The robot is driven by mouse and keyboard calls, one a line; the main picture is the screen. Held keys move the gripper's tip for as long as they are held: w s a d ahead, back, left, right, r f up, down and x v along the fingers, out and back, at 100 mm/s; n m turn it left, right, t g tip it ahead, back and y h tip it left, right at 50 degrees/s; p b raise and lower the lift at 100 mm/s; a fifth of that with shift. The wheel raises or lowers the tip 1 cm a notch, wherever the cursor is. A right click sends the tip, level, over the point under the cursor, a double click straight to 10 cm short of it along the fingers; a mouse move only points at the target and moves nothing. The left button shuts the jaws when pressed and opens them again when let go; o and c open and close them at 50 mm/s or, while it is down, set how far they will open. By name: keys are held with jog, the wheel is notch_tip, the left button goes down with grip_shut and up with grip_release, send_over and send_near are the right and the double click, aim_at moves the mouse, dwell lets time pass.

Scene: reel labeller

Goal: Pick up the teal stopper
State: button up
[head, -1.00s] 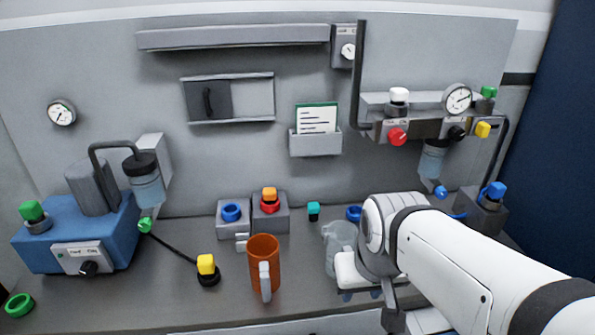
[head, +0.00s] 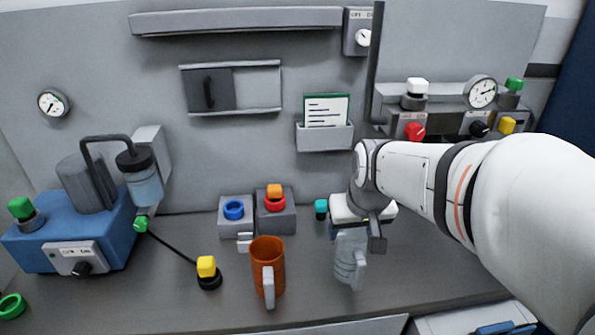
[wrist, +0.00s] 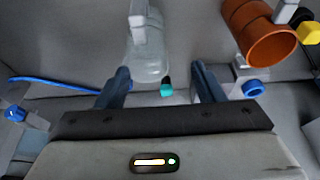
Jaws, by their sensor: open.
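The teal stopper (head: 321,205) has a teal top on a dark lower part. It stands on the bench near the back wall, just left of my gripper in the head view. In the wrist view the stopper (wrist: 167,89) shows between my two fingers, farther off than the fingertips and beside the clear jug. My gripper (wrist: 162,80) is open, with nothing between its fingers. In the head view my gripper (head: 356,228) hangs above and behind the clear jug, and its far finger is partly hidden.
The clear jug (head: 347,268) stands close in front of my gripper. An orange mug (head: 266,258) is to its left. Grey blocks with a blue ring (head: 233,210) and an orange-topped red ring (head: 275,202) stand left of the stopper. A shelf with knobs is at the right.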

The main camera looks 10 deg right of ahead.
jog(key=t+b, duration=0.2)
jog(key=b, duration=0.1)
send_near(322, 203)
notch_tip(322, 203, down, 2)
jog(key=x, duration=0.5)
jog(key=w+x, duration=0.1)
jog(key=x, duration=0.2)
jog(key=shift+w+p, duration=0.2)
jog(key=shift+p, duration=0.2)
jog(key=c, duration=1.1)
